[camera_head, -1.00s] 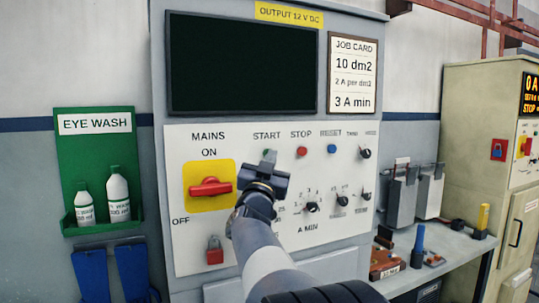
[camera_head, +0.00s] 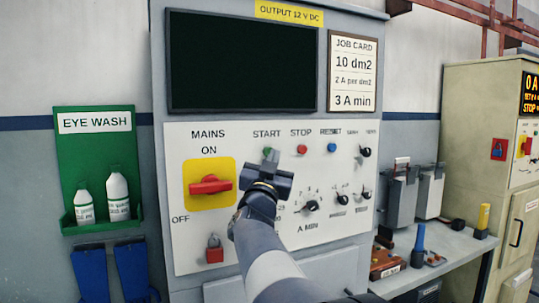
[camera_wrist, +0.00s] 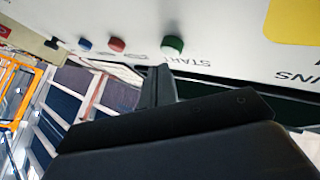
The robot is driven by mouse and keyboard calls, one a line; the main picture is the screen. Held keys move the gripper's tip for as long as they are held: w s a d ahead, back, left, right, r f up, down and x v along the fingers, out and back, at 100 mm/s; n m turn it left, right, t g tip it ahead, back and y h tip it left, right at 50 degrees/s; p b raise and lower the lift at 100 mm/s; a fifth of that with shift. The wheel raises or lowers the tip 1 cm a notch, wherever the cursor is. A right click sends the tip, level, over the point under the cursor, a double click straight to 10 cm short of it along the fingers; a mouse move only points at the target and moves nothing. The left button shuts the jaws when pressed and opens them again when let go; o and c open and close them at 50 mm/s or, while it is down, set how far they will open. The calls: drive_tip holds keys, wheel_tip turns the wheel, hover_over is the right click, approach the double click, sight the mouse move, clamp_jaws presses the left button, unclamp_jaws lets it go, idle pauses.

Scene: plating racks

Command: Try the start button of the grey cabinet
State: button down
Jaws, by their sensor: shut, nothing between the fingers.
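The grey cabinet (camera_head: 270,8) faces me, with a white control panel (camera_head: 180,145) and a dark, blank screen (camera_head: 242,62). The green start button (camera_head: 268,151) sits under the word START and is partly hidden by my gripper (camera_head: 270,156). In the wrist view the green button (camera_wrist: 172,45) stands out from the panel, at the tip of my gripper (camera_wrist: 163,70). My gripper is shut and empty. Its tip is at or very near the button; I cannot tell whether they touch. The red mains switch (camera_head: 210,186) on its yellow plate has its handle roughly level.
A red stop button (camera_head: 302,150) and a blue reset button (camera_head: 332,148) sit right of the start button. A red padlock (camera_head: 214,249) hangs below the mains switch. A bench (camera_head: 455,250) with tools stands at right, an eye wash station (camera_head: 95,150) at left.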

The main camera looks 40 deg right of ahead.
drive_tip(key=shift+s+a+b, duration=0.2)
drive_tip(key=shift+s+b, duration=0.05)
drive_tip(key=shift+s, duration=0.55)
drive_tip(key=shift+s+a+b, duration=0.15)
drive_tip(key=shift+s+b, duration=0.15)
drive_tip(key=shift+s, duration=0.5)
drive_tip(key=shift+s+a+b, duration=0.2)
drive_tip(key=shift+s+b, duration=0.05)
drive_tip(key=shift+s, duration=0.55)
drive_tip(key=shift+s+a+b, duration=0.15)
drive_tip(key=shift+s+a, duration=0.1)
drive_tip(key=shift+s, duration=0.7)
drive_tip(key=shift+s+a+b, duration=0.15)
drive_tip(key=shift+s+a, duration=0.05)
drive_tip(key=shift+s, duration=0.75)
drive_tip(key=shift+w, duration=0.1)
